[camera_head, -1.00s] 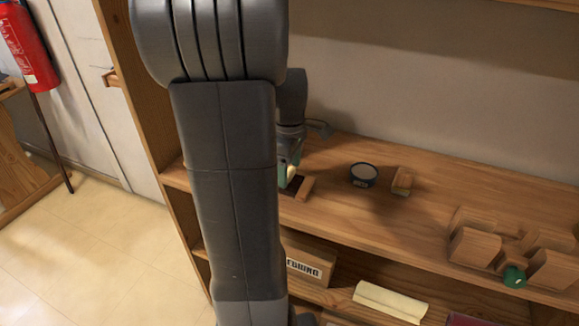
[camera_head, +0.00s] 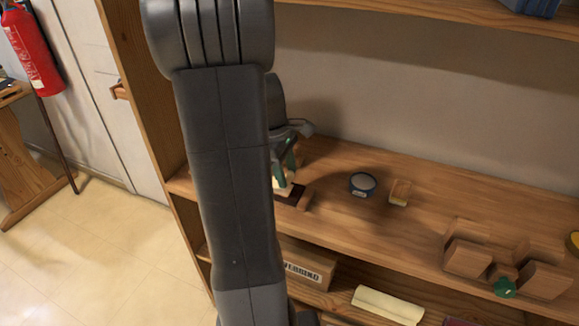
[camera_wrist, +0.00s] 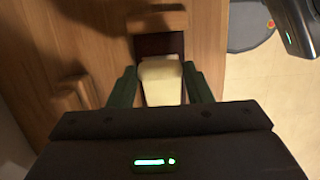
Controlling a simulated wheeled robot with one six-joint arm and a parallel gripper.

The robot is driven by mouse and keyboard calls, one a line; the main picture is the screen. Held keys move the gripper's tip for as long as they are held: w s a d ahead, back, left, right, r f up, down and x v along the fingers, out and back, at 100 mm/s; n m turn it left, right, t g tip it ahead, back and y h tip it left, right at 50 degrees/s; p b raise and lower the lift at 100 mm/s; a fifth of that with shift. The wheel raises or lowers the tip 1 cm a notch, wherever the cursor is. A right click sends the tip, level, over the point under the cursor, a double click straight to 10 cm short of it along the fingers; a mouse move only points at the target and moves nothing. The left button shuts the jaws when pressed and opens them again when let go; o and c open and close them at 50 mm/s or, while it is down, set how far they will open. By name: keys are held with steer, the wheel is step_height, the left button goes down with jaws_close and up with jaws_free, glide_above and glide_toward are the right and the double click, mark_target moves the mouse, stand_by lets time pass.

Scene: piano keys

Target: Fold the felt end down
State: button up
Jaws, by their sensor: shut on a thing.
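The cream felt (camera_wrist: 162,70) lies between the two green fingers of my gripper (camera_wrist: 160,86) in the wrist view. My gripper is shut on it. Beyond the felt is a dark base (camera_wrist: 160,44) with a wooden block (camera_wrist: 156,21) at its far end. In the head view my gripper (camera_head: 284,160) is tilted low over the shelf, and a little of the felt (camera_head: 281,183) shows under it. The dark base (camera_head: 291,197) shows beside it. My arm hides much of this area.
A round blue tin (camera_head: 363,184) and a small wooden block (camera_head: 400,192) stand to the right on the wooden shelf (camera_head: 410,222). Larger wooden blocks (camera_head: 466,258) with a green knob (camera_head: 505,288) stand farther right. A rolled cream cloth (camera_head: 388,304) lies on the shelf below.

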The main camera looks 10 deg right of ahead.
steer(key=shift+w+a+r, duration=0.15)
steer(key=shift+a+r, duration=0.05)
steer(key=o, duration=1.4)
steer(key=shift+a, duration=0.15)
steer(key=p+v, duration=0.1)
steer(key=v, duration=1.2)
steer(key=shift+r, duration=0.45)
